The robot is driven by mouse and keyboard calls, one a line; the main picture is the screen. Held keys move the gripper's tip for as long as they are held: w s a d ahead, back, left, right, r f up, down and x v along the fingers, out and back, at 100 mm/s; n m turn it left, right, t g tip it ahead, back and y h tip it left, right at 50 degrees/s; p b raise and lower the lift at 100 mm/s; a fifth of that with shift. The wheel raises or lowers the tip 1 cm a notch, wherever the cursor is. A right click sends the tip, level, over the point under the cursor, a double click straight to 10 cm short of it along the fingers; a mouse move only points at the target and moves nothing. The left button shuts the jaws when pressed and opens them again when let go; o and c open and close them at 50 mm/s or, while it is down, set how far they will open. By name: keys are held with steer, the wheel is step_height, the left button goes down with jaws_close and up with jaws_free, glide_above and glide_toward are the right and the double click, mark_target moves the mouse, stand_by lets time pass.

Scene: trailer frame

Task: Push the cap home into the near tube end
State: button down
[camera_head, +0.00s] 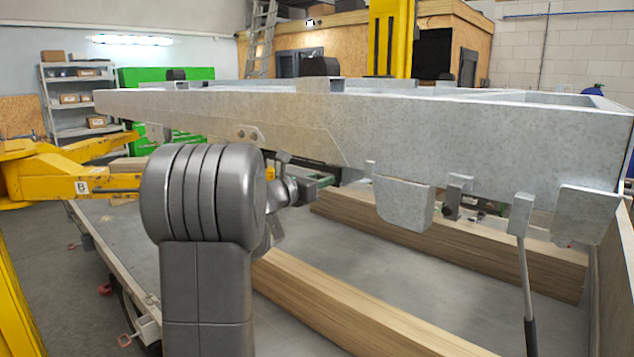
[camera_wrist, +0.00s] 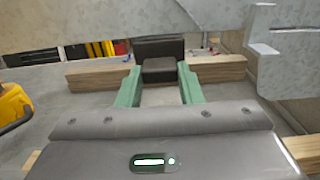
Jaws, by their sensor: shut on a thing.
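In the wrist view my gripper (camera_wrist: 159,72) has two green fingers, closed on a dark grey cap (camera_wrist: 158,68). A wider dark block (camera_wrist: 159,47) stands directly beyond the held part; I cannot tell whether it belongs to the cap or is a separate piece. In the head view my gripper (camera_head: 325,181) is mostly hidden behind my grey arm, just below the long galvanized side beam (camera_head: 440,130) of the trailer frame. I cannot make out the open mouth of the near tube end in either view, nor whether the cap touches it.
Brackets hang from the beam, including a plate (camera_head: 403,203) right of my gripper. Timber beams (camera_head: 350,312) lie on the grey bed below. A yellow lift arm (camera_head: 70,178) stands at the left. A strut (camera_head: 527,270) slants down at the right.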

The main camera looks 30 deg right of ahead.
steer(key=shift+d+r, duration=0.1)
steer(key=shift+d, duration=0.2)
steer(key=shift+w+d, duration=0.1)
steer(key=shift+d, duration=0.05)
steer(key=c, duration=0.9)
jaws_free()
steer(key=shift+w+d, duration=0.1)
steer(key=shift+d, duration=0.1)
steer(key=shift+a, duration=0.1)
steer(key=b+v, duration=0.3)
steer(key=v, duration=1)
steer(key=shift+a+b, duration=0.35)
steer(key=shift+b, duration=0.05)
steer(key=shift+d, duration=0.15)
